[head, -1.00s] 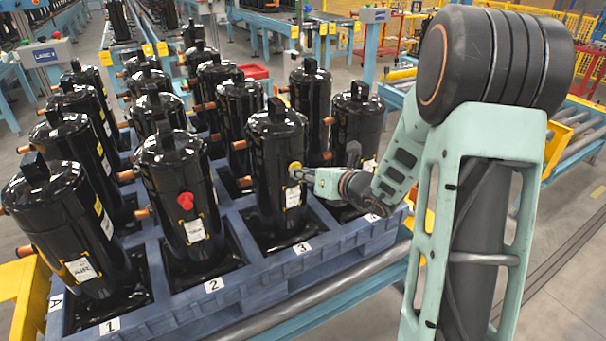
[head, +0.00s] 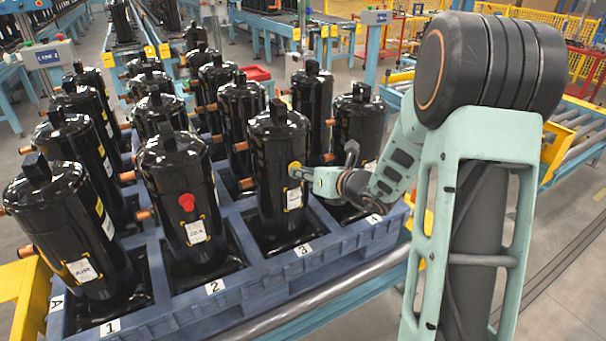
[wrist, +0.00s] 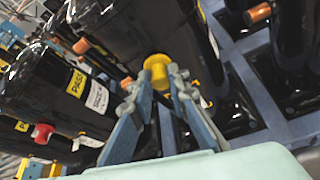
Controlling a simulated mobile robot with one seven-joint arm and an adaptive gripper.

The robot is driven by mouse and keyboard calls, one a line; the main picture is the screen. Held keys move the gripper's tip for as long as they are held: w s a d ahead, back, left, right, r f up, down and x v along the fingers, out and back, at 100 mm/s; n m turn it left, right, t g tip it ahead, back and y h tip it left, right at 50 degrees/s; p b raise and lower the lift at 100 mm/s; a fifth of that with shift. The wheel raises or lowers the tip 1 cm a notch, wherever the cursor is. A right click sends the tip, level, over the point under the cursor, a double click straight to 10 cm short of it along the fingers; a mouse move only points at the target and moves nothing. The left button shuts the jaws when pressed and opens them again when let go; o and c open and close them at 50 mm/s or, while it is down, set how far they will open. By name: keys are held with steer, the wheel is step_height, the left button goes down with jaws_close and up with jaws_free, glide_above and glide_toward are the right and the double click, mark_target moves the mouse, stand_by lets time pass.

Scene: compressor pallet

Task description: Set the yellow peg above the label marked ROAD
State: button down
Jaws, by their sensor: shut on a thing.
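The yellow peg (head: 295,169) is at the front face of the black compressor (head: 279,150) at place 3, just above that compressor's white label (head: 293,198). The label's word is too small to read surely. My gripper (head: 303,173) is shut on the peg from the right. In the wrist view the peg (wrist: 157,70) sits between both fingertips (wrist: 157,80), with its round head toward the black body. I cannot tell whether it touches the body or is seated.
A red peg (head: 187,202) is on the compressor at place 2, above its label (head: 196,232). Another labelled compressor (head: 70,225) stands at place 1. Several compressors stand close behind in the blue pallet (head: 255,272). A copper stub (head: 246,183) sticks out left of the third compressor.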

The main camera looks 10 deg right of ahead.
steer(key=shift+w, duration=0.1)
steer(key=c, duration=1.8)
jaws_free()
steer(key=shift+o, duration=0.2)
